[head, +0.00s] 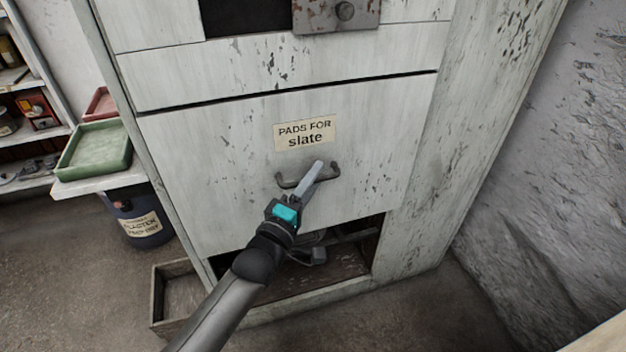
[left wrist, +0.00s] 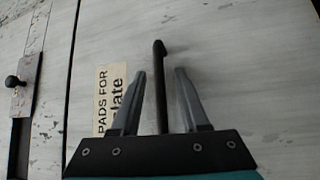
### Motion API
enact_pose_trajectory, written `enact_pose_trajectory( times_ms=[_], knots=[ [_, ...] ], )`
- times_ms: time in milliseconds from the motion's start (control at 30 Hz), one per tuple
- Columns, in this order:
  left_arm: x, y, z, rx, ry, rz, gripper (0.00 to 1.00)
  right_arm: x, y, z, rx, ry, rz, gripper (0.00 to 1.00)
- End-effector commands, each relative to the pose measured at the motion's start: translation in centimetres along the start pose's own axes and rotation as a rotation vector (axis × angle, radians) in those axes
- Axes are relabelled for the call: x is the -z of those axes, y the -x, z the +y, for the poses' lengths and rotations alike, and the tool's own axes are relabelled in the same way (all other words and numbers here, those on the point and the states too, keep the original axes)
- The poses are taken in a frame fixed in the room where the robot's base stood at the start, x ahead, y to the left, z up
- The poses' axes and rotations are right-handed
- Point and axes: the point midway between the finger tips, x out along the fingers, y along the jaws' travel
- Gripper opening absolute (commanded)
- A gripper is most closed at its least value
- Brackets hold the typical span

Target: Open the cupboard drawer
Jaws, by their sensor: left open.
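The cupboard drawer (head: 222,165) has a worn white front with a label (head: 304,134) reading "PADS FOR slate". Its dark bar handle (head: 291,183) sits just below the label. My left gripper (head: 318,166) is at the handle, and its fingers cover the handle's middle in the head view. In the left wrist view the open fingers (left wrist: 160,80) stand on either side of the handle (left wrist: 160,75), with gaps on both sides. The drawer front looks flush with the cupboard (head: 470,110). My right gripper is not in view.
An open dark compartment (head: 345,262) lies below the drawer. A wooden crate (head: 160,300) stands on the floor at the lower left. A green tray (head: 95,150) and a dark bucket (head: 140,225) are at the left. A rough grey wall (head: 545,190) closes off the right.

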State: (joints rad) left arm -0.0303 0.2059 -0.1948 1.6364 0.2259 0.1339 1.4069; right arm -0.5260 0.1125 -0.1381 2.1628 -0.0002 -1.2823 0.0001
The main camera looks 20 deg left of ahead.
Motion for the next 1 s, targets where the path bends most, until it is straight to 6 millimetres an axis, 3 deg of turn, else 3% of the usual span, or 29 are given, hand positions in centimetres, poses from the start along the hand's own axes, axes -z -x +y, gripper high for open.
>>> enact_pose_trajectory(
  times_ms=[67, 433, 1000],
  knots=[
    [0.0, 0.01, 0.0, 0.0, 0.0, 0.0, 0.41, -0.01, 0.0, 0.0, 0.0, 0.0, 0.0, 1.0],
    [0.01, 0.04, -0.01, 0.0, 0.0, 0.0, 0.0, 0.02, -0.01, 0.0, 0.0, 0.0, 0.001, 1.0],
    [0.02, 0.05, -0.01, 0.0, 0.0, 0.0, 0.0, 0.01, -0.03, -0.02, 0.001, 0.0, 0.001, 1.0]
  ],
)
